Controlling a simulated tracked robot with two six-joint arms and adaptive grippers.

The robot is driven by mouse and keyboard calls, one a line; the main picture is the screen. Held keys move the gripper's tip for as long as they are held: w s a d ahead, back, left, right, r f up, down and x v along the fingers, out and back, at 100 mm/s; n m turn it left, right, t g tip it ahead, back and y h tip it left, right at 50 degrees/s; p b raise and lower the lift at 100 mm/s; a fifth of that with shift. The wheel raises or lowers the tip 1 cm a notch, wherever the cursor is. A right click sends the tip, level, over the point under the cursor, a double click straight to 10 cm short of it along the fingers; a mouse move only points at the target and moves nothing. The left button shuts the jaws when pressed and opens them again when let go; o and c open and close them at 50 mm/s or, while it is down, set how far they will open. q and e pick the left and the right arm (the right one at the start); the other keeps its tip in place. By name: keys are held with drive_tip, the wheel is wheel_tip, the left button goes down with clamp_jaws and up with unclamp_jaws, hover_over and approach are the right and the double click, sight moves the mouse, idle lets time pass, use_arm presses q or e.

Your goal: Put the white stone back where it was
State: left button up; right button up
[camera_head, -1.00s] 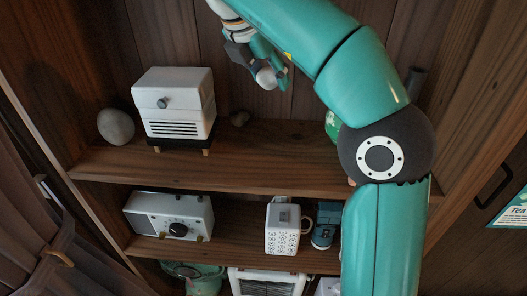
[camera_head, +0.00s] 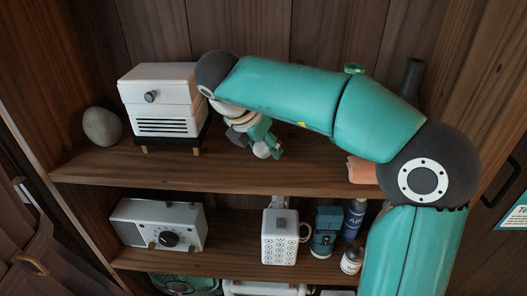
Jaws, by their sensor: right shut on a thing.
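My right gripper (camera_head: 266,146) reaches down over the upper shelf (camera_head: 220,168), right of the white box-shaped appliance. It is shut on a small pale stone, the white stone (camera_head: 261,150), which shows only partly between the fingers. The stone is low, close to the shelf board; I cannot tell whether it touches. A larger grey rounded stone (camera_head: 102,126) rests on the shelf's left end, apart from the gripper. My left gripper is not in view.
The white appliance (camera_head: 158,98) stands between the grey stone and my gripper. An orange item (camera_head: 362,171) sits at right, partly behind my arm. The lower shelf holds a radio (camera_head: 160,225), a white grater-like box (camera_head: 280,236) and bottles (camera_head: 353,219). The shelf front between is clear.

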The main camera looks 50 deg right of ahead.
drive_tip(key=shift+f, duration=0.45)
drive_tip(key=shift+f, duration=0.15)
drive_tip(key=o, duration=1.2)
drive_tip(key=shift+a+r, duration=0.2)
drive_tip(key=shift+r, duration=0.35)
drive_tip(key=p+v, duration=0.2)
drive_tip(key=v, duration=0.9)
drive_tip(key=shift+p, duration=0.3)
